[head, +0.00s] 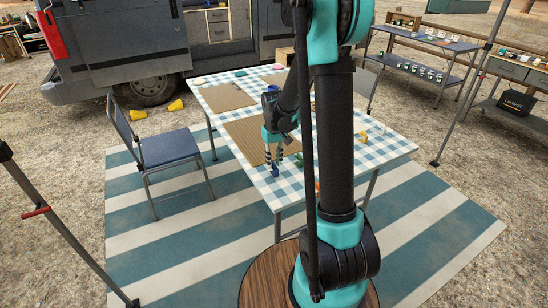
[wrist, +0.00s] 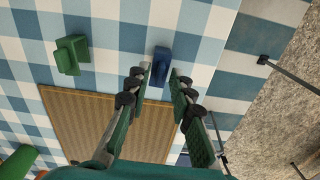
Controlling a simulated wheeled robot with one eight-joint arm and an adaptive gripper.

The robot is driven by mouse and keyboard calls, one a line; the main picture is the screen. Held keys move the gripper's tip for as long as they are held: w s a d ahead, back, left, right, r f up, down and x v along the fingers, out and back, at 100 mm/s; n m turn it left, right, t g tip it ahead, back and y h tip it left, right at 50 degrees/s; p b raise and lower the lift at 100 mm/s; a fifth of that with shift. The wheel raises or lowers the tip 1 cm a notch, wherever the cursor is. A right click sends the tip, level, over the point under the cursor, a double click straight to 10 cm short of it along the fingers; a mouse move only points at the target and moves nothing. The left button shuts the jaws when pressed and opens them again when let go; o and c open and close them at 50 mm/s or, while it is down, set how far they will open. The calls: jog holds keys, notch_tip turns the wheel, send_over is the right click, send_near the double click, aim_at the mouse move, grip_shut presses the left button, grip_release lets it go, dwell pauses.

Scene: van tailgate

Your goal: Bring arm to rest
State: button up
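My gripper (head: 273,165) is over the near left part of the checked table (head: 390,148), fingers pointing down. In the wrist view my gripper (wrist: 160,75) has its two fingers apart with a gap between the tips, and nothing is held. A small blue object (wrist: 161,66) lies on the cloth just beyond the fingertips. It also shows below the fingers in the head view (head: 275,173). A green object (wrist: 71,55) stands to the left of it in the wrist view. My arm hides part of the table in the head view.
Brown mats (head: 228,97) lie on the table. A blue folding chair (head: 168,149) stands at the table's left side. A van (head: 120,45) is behind. Shelving tables (head: 425,50) stand at the back right. A striped rug (head: 180,240) lies below the table.

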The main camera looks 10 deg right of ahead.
jog(key=shift+f, duration=0.1)
grip_shut()
jog(key=shift+r, duration=2.5)
